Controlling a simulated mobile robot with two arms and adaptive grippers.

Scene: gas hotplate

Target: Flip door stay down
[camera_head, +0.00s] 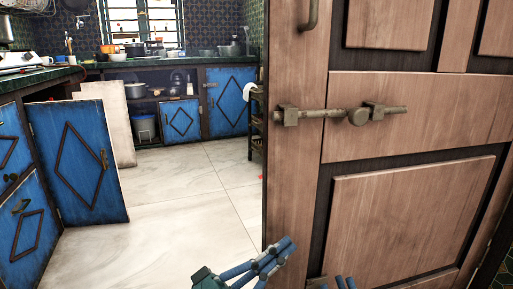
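A brown wooden door (410,215) fills the right side of the head view. A metal slide bolt (335,114) lies level across it at mid height. A small brownish piece (317,281) shows low on the door at the bottom edge of the picture. It may be part of the door stay, but it is too cut off to tell. My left gripper (277,254), with blue fingers, is in front of the door's lower left edge. Blue fingertips of my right gripper (345,284) show beside the brownish piece, mostly out of frame. I cannot tell whether either gripper is open.
A metal handle (311,12) is higher on the door. Beyond the door's left edge is a kitchen with a clear tiled floor (185,210). A blue cabinet door (78,160) stands open at the left, with a pale board (118,125) behind it. Counters line the back.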

